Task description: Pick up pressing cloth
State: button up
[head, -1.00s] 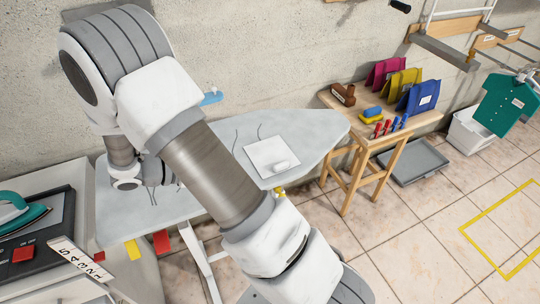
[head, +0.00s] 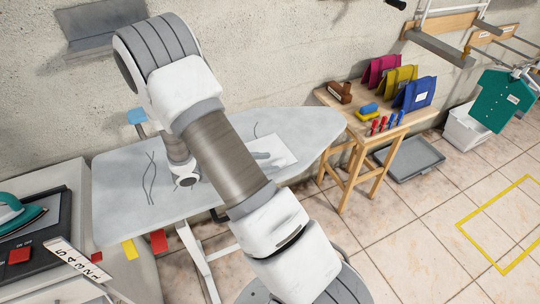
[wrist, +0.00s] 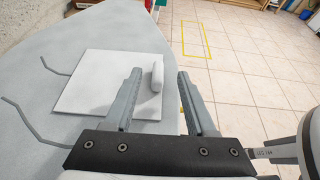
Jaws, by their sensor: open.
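The pressing cloth is a flat white square (wrist: 95,82) on the grey ironing board (wrist: 45,105). A raised white roll (wrist: 157,76) lies along its right side in the wrist view; I cannot tell whether it is part of the cloth. My gripper (wrist: 158,73) is open, with the roll showing between its fingertips and the cloth's flat part left of and partly behind the left finger. The gap in height is unclear. In the head view, my arm covers part of the cloth (head: 282,143) and most of my gripper.
A teal iron (head: 18,212) stands at the left. Right of the board, a wooden table (head: 350,130) holds colored pouches and small items. A grey tray (head: 412,160) is on the floor. Dark wavy lines mark the board. Open tiled floor lies at the right.

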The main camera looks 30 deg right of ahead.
aim_at(278, 162)
jog(key=x, duration=0.4)
jog(key=shift+f, duration=0.15)
grip_shut()
